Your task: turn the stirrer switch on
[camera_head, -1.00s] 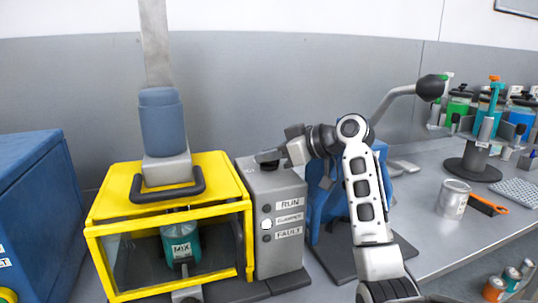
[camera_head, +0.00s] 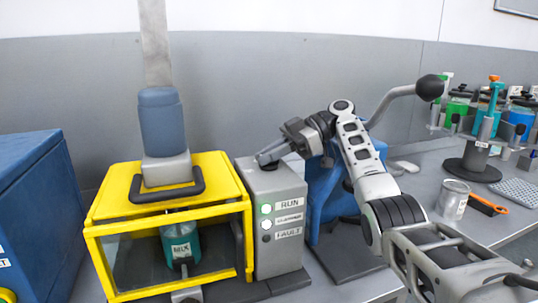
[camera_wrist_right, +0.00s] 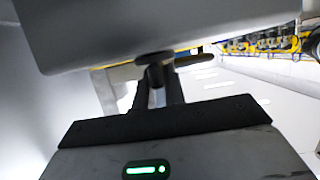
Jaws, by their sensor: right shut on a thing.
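The grey control box (camera_head: 278,245) stands just right of the yellow guarded stirrer (camera_head: 170,211), with the switch on its top. In the right wrist view, a dark knob (camera_wrist_right: 154,72) sits at the tips of my fingers, against a grey body. A teal can (camera_head: 180,243) stands inside the closed yellow guard. My left gripper is out of view.
A blue stand (camera_head: 325,205) is close right of the box, beneath my right arm. A dark ball-ended lever (camera_head: 430,88) rises behind my arm. A blue cabinet (camera_head: 40,215) is at the left.

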